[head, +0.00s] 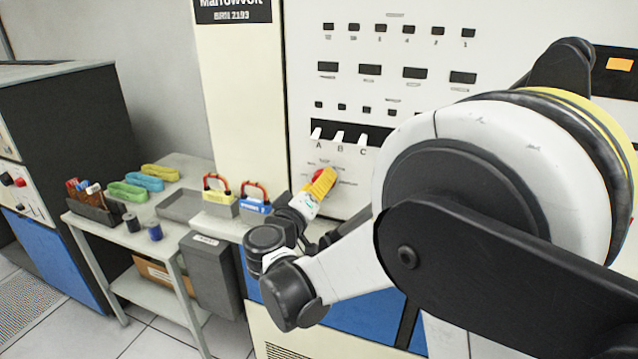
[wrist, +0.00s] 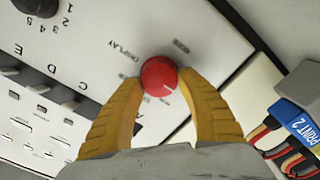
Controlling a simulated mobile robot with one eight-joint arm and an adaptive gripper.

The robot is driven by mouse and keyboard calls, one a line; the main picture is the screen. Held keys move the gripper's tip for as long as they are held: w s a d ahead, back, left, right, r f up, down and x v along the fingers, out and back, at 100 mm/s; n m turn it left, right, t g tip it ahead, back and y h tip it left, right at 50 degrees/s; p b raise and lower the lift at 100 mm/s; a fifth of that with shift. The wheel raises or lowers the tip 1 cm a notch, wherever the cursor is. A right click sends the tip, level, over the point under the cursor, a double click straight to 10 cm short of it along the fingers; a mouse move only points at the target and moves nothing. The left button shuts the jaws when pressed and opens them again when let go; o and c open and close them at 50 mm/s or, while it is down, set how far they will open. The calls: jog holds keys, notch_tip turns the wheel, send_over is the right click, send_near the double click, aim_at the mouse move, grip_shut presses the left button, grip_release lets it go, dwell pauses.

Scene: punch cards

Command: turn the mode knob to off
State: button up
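The mode knob (wrist: 159,77) is a round red knob on the pale console panel, with a small white pointer mark toward the lower right in the wrist view. Its red edge also shows in the head view (head: 317,175). My gripper (wrist: 159,79) has its two yellow fingers on either side of the knob, with the tips appearing to touch it. In the head view my gripper (head: 318,178) reaches the panel below the A, B, C switches. Small labels ring the knob; one reads DISPLAY, and the others are too small to read or partly hidden.
White lever switches (head: 338,137) sit just above the knob. A black knob (wrist: 36,5) is at the wrist view's upper left. Left of the console, a table holds a yellow plug block (head: 220,198), a blue PRINT 2 block (wrist: 297,123) and a grey tray (head: 180,207).

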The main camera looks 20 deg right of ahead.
jog(key=o, duration=0.3)
jog(key=v, duration=1.2)
